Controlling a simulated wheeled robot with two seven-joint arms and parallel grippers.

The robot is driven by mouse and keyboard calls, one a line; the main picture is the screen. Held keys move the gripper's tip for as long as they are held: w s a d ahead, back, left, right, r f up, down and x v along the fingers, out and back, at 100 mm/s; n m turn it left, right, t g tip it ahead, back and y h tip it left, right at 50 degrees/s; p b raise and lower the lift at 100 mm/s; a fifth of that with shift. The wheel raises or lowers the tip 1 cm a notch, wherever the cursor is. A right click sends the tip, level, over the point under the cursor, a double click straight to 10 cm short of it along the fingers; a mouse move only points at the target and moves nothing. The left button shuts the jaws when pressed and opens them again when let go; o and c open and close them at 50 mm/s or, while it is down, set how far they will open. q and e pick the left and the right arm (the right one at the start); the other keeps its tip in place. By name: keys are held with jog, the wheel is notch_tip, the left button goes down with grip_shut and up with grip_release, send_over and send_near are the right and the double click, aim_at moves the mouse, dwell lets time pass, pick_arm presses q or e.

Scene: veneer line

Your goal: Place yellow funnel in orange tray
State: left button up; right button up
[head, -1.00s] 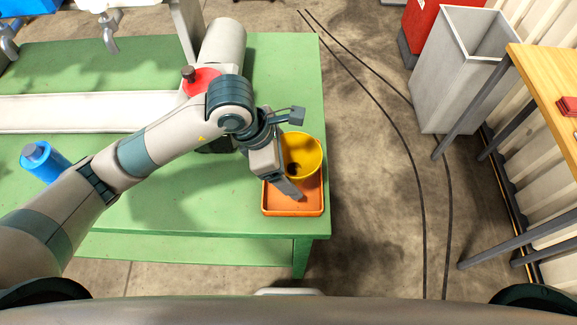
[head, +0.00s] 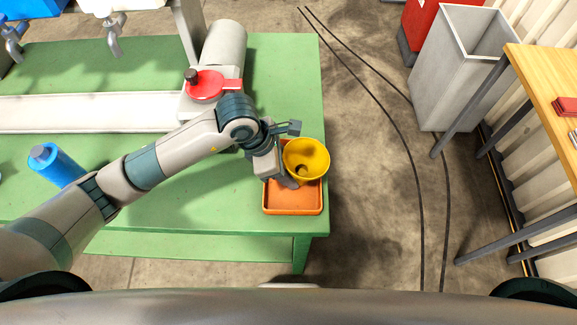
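The yellow funnel (head: 306,157) has its wide mouth facing up, toward the camera. It is over the far part of the orange tray (head: 292,211) and reaches a little past the tray's right edge. The tray lies flat on the green table near its front right corner. My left gripper (head: 290,182) is at the funnel's lower left side and appears shut on it. The funnel hides the fingertips. I cannot tell whether the funnel's underside touches the tray. My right gripper is not in view.
A blue bottle (head: 57,166) stands at the left on the green table (head: 200,200). A white belt (head: 85,113) and a red round part (head: 204,85) lie behind my arm. A grey bin (head: 463,70) and a wooden table (head: 548,75) are at the right, across open floor.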

pick_arm(q)
jog(key=o, duration=2.4)
jog(key=shift+c, duration=0.2)
jog(key=shift+a+r, duration=0.2)
jog(key=shift+r, duration=0.25)
jog(key=b+v, duration=0.3)
jog(key=v, duration=0.8)
